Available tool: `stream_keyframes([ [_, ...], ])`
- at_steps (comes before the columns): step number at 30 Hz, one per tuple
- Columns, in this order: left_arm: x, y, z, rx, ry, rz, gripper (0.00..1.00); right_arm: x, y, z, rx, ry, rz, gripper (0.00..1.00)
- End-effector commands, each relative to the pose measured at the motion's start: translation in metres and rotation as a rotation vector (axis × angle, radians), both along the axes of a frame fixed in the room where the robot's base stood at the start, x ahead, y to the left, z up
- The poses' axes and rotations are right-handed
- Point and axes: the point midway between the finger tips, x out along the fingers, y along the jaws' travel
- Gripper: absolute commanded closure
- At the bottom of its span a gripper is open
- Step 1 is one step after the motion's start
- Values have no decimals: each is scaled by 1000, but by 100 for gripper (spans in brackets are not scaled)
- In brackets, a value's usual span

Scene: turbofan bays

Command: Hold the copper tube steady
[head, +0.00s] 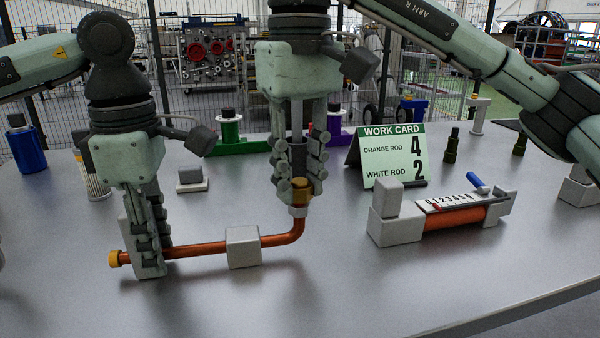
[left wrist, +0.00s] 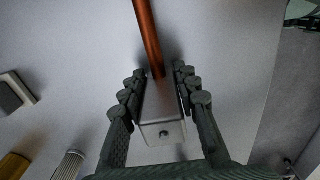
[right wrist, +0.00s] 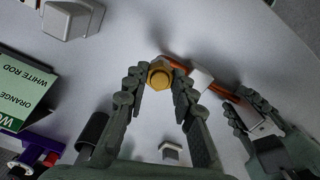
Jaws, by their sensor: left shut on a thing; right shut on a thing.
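The copper tube (head: 205,249) runs low across the table, bends upward at its right end and passes through a grey block (head: 243,247). It also shows in the left wrist view (left wrist: 149,38). My left gripper (head: 150,258) is at its left end, beside a brass end nut (head: 115,259). In the left wrist view its fingers close around a grey clamp block (left wrist: 163,112) from which the tube runs. My right gripper (head: 301,180) points down, shut on the brass nut (head: 300,191) atop the upturned end. That hex nut also shows in the right wrist view (right wrist: 160,75).
A work card (head: 393,155) stands behind, reading orange rod 4, white rod 2. A numbered scale fixture (head: 455,205) with an orange rod sits right. The front table is clear.

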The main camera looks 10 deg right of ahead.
Motion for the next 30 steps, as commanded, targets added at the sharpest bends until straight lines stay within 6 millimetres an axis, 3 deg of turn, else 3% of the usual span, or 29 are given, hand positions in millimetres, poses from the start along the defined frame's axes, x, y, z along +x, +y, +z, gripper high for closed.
stream_keyframes([
  [21, 0, -2, -1, -4, -1, -2, 100, -1, 3, -4, 2, 8, 78, 100],
  [22, 0, -2, -1, -4, 0, -2, 100, -1, 3, -4, 2, 8, 78, 71],
  [26, 0, -1, -1, -3, 0, -2, 100, -1, 2, -3, 1, 6, 76, 55],
  [30, 0, -1, -1, -1, 0, -1, 100, -1, 1, -2, 1, 4, 74, 53],
])
